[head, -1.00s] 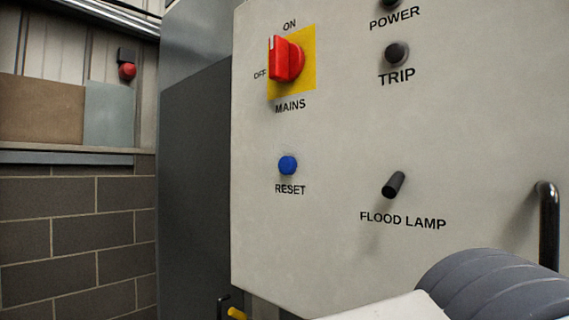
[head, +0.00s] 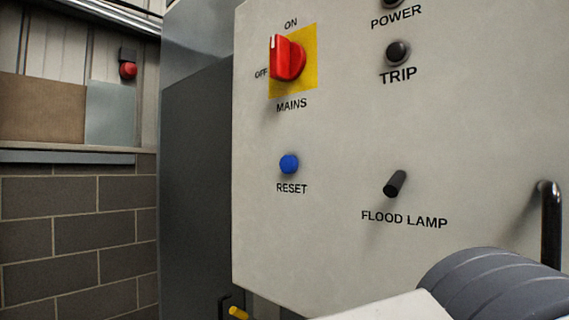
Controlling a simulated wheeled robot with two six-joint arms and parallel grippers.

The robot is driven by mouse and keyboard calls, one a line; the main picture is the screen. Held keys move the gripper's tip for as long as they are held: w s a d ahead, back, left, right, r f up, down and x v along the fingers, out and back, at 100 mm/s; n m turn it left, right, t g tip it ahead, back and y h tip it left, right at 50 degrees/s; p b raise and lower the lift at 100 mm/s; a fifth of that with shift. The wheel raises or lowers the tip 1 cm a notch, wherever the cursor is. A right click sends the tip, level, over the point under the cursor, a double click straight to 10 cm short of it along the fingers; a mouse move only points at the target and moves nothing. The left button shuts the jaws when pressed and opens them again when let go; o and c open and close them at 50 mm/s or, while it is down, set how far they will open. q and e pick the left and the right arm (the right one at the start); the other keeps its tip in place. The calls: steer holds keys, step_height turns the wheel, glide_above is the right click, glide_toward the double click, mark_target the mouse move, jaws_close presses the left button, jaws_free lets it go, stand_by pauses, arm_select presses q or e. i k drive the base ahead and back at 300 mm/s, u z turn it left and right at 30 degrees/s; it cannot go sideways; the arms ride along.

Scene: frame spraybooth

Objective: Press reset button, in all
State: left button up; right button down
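The blue reset button (head: 289,164) sits on the light grey control panel (head: 330,250), left of its middle, with the label RESET under it. Nothing covers it. Part of my arm shows at the lower right, in front of the panel's lower edge. Neither of my grippers is in view, so where they are relative to the button cannot be seen.
Above the button is the red mains switch (head: 288,58) on a yellow plate, its handle roughly upright. The black flood lamp lever (head: 396,184) sticks out to the right. The trip lamp (head: 397,53) is dark. A black handle (head: 550,225) stands out at the right.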

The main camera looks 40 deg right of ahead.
mark_target(289, 165)
steer(key=u, duration=0.75)
steer(key=i, duration=2.35)
steer(key=z, duration=5.25)
